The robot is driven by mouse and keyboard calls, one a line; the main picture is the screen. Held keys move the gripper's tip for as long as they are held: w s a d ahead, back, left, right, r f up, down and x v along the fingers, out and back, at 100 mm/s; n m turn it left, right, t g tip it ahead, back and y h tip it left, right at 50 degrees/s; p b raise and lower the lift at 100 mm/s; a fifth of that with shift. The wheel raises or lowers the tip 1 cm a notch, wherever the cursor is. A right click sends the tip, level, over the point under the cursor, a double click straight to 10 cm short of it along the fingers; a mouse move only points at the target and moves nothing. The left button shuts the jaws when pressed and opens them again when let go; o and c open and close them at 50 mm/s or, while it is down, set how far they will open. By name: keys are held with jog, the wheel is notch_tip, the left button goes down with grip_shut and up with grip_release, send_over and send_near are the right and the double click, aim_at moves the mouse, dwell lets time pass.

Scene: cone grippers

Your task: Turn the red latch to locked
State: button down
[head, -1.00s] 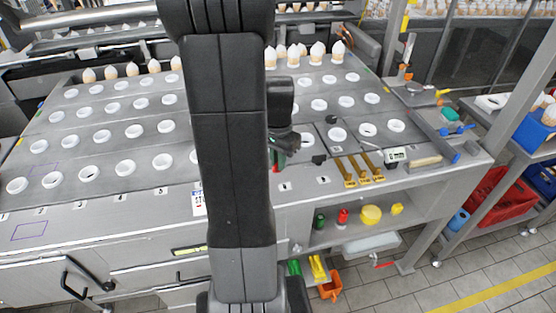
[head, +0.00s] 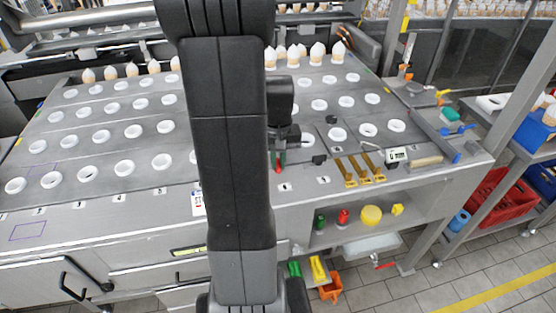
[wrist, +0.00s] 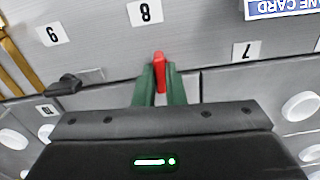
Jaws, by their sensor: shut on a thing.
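The red latch (wrist: 159,62) shows in the wrist view between the tips of my gripper's green fingers (wrist: 160,80). It points away from my gripper, towards the tag marked 8 (wrist: 145,11). My gripper is shut on it, and the fingers hide its lower part and pivot. In the head view my gripper (head: 278,161) is at the front edge of the grey worktop (head: 150,192), just right of my arm. A small red tip of the latch shows below the fingers there.
A black latch (wrist: 70,84) is left of my gripper in the wrist view. Brass-coloured bars (head: 360,170) and a small white display box (head: 396,155) lie to the right in the head view. White rings (head: 125,168) fill the worktop. Coloured parts (head: 371,215) stand on the shelf below.

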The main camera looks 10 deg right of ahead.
aim_at(278, 162)
jog(key=shift+n, duration=0.3)
dwell(0.4)
jog(key=c, duration=1.5)
grip_release()
jog(key=shift+r, duration=0.1)
notch_tip(278, 162, up, 14)
jog(key=shift+f, duration=0.2)
notch_tip(278, 162, down, 14)
jog(key=shift+r, duration=0.1)
